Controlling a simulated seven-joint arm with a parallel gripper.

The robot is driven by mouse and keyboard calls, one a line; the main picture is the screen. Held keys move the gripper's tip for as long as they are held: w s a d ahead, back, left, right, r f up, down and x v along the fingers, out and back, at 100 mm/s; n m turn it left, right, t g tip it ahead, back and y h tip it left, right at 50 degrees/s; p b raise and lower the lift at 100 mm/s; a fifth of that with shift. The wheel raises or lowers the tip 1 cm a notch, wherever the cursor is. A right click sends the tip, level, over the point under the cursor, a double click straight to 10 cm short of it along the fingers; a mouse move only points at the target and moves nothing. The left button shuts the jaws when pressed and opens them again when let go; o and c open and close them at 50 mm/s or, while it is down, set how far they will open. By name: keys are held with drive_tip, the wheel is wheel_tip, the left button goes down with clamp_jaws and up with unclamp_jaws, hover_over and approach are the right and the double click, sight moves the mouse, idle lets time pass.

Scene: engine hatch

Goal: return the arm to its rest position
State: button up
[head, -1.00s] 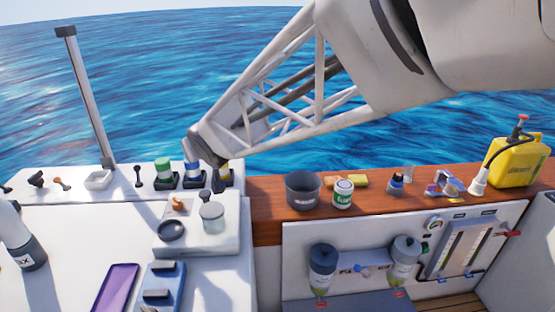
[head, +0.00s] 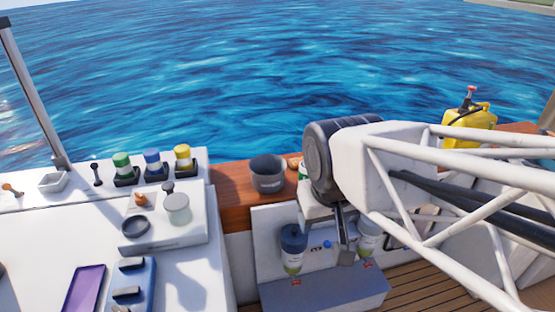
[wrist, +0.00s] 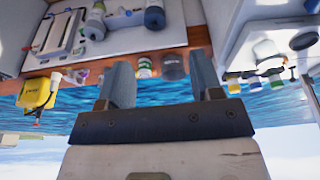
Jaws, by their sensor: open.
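My gripper (head: 345,248) hangs in front of the white panel, right of centre in the head view. My arm comes in from the right and hides part of the panel and counter. In the wrist view, which is upside down, the two fingers of my gripper (wrist: 160,75) stand wide apart. Nothing is held between them. A white jar with a green label (wrist: 144,68) and a dark grey cup (wrist: 173,67) appear between the fingers, but beyond them.
The cup (head: 268,174) stands on the wooden counter (head: 232,184). Bottles with green (head: 121,160), blue (head: 152,158) and yellow (head: 183,156) caps stand at left. A yellow jug (head: 468,130) is at far right. Two dark-capped bottles, one (head: 292,250) clearly visible, hang on the panel.

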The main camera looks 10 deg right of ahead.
drive_tip(key=shift+s+d+f+g, duration=0.1)
drive_tip(key=shift+s+d+g, duration=0.05)
drive_tip(key=shift+s, duration=0.35)
drive_tip(key=shift+s+d+f+g, duration=0.1)
drive_tip(key=shift+s+g, duration=0.05)
drive_tip(key=shift+s, duration=0.35)
idle(0.6)
